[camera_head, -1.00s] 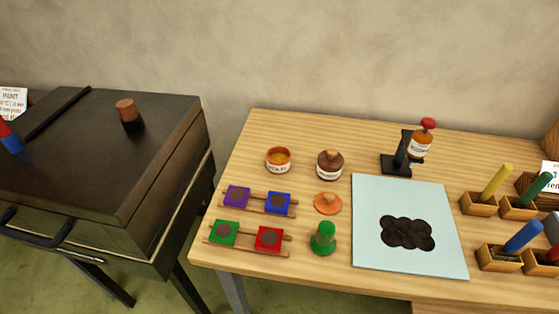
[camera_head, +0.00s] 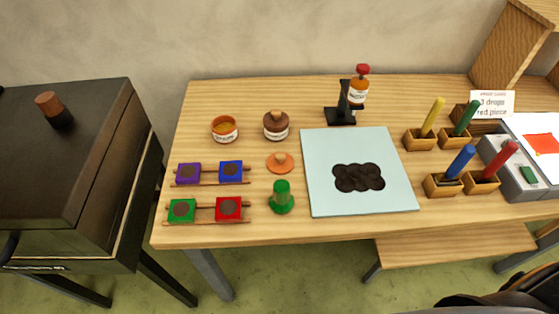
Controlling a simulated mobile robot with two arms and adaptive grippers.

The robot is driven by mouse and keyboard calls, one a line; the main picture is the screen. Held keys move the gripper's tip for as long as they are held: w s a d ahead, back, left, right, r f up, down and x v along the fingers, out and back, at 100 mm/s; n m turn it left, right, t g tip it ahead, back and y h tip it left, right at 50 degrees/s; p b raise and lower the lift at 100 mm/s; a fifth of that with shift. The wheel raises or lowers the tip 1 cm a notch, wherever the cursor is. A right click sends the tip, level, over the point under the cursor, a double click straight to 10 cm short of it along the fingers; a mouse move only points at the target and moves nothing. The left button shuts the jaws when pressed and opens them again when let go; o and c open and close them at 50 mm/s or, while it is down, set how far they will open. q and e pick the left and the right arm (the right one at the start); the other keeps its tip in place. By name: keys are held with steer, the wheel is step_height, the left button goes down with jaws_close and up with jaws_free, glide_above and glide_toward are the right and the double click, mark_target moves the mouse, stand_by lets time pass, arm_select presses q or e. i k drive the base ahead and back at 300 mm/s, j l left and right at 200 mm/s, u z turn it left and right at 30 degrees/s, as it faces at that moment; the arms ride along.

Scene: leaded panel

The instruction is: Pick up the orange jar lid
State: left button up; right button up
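The orange jar lid (camera_head: 280,162) lies flat on the wooden table, with a small knob on top. It sits between the blue square piece (camera_head: 231,171) on its left and the pale blue board (camera_head: 315,195) on its right. An open orange jar (camera_head: 225,129) with an amber filling stands behind it to the left. A brown jar (camera_head: 276,125) with its lid on stands just behind it. A green knobbed stamp (camera_head: 281,198) stands in front of it.
A black stand (camera_head: 342,110) holds a red-topped bottle (camera_head: 359,87) at the back. Several brushes stand in wooden blocks (camera_head: 443,184) at the right. A dark cabinet (camera_head: 62,160) stands at the left, apart from the table. Bare table surrounds the lid closely.

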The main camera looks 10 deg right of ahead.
mark_target(280, 163)
steer(key=k+l+u, duration=0.2)
steer(key=l+u, duration=0.25)
steer(key=k+l+u, duration=0.3)
steer(key=l+u, duration=0.15)
steer(key=k+l+u, duration=0.4)
steer(key=i+j, duration=0.05)
steer(key=j, duration=0.05)
